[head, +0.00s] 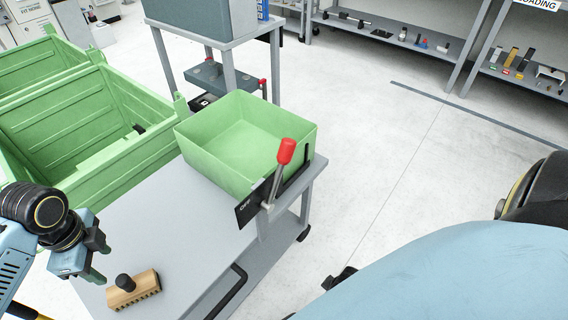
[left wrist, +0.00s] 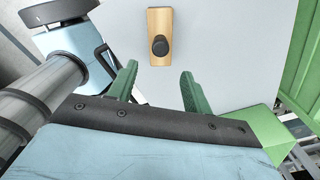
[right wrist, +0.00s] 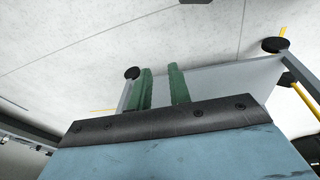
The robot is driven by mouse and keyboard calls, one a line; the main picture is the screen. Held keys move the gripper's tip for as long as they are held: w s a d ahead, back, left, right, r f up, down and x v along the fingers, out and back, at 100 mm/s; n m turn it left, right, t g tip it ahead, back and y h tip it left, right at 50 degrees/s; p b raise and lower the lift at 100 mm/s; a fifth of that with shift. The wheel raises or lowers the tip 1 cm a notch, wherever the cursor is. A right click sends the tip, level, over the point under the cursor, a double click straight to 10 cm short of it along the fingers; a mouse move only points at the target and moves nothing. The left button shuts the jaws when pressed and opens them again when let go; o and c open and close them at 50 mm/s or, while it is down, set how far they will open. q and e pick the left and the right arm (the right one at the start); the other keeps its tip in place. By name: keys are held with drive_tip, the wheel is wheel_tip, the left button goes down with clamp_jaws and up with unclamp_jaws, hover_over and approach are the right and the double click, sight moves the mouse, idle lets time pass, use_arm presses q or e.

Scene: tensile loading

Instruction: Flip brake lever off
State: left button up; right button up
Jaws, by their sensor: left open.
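The brake lever (head: 284,160) has a red grip on a metal stem and stands nearly upright, leaning slightly right, at the cart's corner. Its black plate (head: 246,209) reads OFF at the left end; the stem stands to the right of that word. My left gripper (head: 101,262) is open and empty, above the cart's left part, well left of the lever. Its parted fingers also show in the left wrist view (left wrist: 158,88). My right gripper (right wrist: 160,72) is open and empty in the right wrist view; the lever is not visible there. Its fingers do not show in the head view.
A wooden brush (head: 134,290) with a dark knob lies on the grey cart (head: 180,225), near my left gripper. A green bin (head: 225,150) stands behind the lever. Larger green crates (head: 150,125) stand at left. Floor (head: 400,150) to the right is clear.

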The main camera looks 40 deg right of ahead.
clamp_jaws()
use_arm(q)
drive_tip(key=s+d+f+n+t+h, duration=0.1)
drive_tip(key=s+d+f+n+h, duration=0.25)
drive_tip(key=s+f+n, duration=0.45)
drive_tip(key=s+a+f+n+t+y, duration=0.2)
drive_tip(key=s+a+n+y, duration=0.1)
drive_tip(key=s+a+n, duration=0.8)
drive_tip(key=s+a+f+y, duration=0.1)
drive_tip(key=s+a+f, duration=0.2)
drive_tip(key=f, duration=0.6)
drive_tip(key=s+a+f+n, duration=0.1)
drive_tip(key=s+a+f, duration=0.3)
drive_tip(key=f, duration=0.6)
drive_tip(key=shift+s+a+g+y, duration=0.3)
drive_tip(key=shift+a+y, duration=0.05)
drive_tip(key=shift+a, duration=0.3)
